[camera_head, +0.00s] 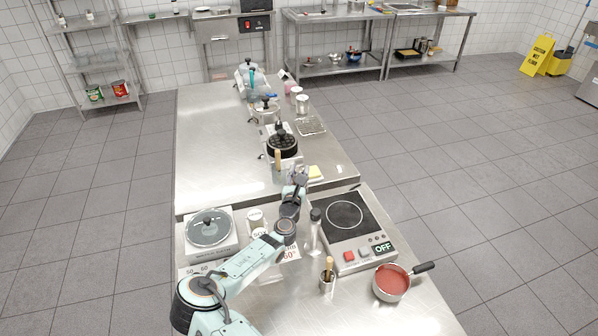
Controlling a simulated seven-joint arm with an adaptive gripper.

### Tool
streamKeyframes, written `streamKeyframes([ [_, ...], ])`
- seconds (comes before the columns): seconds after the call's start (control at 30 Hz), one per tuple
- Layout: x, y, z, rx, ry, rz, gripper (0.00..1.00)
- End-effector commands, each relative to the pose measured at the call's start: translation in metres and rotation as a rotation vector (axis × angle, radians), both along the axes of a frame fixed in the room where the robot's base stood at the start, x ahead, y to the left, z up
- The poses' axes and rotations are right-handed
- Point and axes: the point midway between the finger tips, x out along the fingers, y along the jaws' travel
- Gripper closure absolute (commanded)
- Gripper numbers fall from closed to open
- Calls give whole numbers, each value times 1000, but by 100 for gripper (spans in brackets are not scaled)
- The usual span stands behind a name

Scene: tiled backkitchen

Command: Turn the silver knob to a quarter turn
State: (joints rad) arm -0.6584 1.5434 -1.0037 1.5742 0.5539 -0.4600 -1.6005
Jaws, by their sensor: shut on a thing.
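My gripper (300,175) is at the end of my pale blue arm, near the middle of the steel counter. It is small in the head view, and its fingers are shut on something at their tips. I take this to be the silver knob, but the knob itself cannot be made out there and its turn angle cannot be read. The fingers are just in front of and right of the black round waffle iron (283,146).
An induction plate (349,254) reading OFF, a pot of red sauce (391,283), a pepper mill (315,231) and a scale (209,229) stand nearer. The counter's left half (220,150) is bare.

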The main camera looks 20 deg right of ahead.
Motion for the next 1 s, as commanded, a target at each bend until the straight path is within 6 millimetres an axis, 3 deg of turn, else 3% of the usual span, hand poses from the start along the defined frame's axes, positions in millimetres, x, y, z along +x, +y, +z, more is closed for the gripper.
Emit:
streamKeyframes([
  [0.57, 2, 3, 1, 2, -2, -49, 100],
  [1.0, 3, 4, 0, 3, -3, -370, 100],
])
